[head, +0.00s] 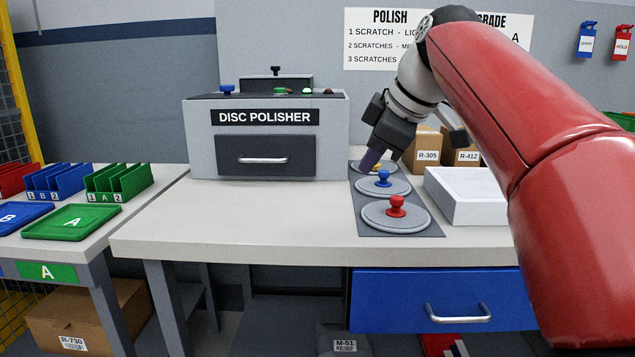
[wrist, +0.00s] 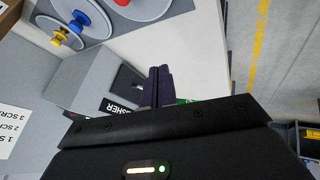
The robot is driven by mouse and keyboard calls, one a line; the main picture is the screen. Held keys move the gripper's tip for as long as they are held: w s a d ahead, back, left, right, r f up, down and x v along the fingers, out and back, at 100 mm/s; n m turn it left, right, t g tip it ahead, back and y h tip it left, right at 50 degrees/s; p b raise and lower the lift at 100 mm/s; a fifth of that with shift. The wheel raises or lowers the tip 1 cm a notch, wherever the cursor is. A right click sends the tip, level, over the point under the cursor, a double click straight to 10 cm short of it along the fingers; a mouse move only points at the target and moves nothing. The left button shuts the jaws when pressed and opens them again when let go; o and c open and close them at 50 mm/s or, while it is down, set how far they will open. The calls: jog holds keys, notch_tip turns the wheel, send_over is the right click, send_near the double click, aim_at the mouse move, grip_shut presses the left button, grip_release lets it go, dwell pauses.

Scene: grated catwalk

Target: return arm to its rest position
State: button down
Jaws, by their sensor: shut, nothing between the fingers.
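My gripper (head: 374,158) is shut and empty. In the head view it hangs above the far end of the dark mat, tilted downward, in front of the yellow-knobbed disc (head: 377,167), which it partly hides. In the wrist view the purple fingers of my gripper (wrist: 158,84) are together, with the disc polisher behind them. My red arm reaches in from the right side of the head view, raised and bent over the bench. Part of the wall sign is hidden behind it.
Discs with a blue knob (head: 383,178) and a red knob (head: 396,207) lie on the mat (head: 372,228). A white tray (head: 465,208) and cardboard boxes (head: 424,150) stand at the right. The disc polisher (head: 266,137) stands at the back. The bench's left front (head: 240,215) is clear.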

jog(key=s+d+f+m+h, duration=0.2)
jog(key=s+f+m, duration=0.5)
jog(key=s+f, duration=0.4)
jog(key=s+d+f+m+h, duration=0.2)
jog(key=s+d+f+m, duration=0.2)
jog(key=s+f+m, duration=0.3)
jog(key=s+f, duration=0.5)
jog(key=f, duration=0.5)
jog(key=shift+d+m, duration=0.4)
jog(key=shift+f, duration=0.1)
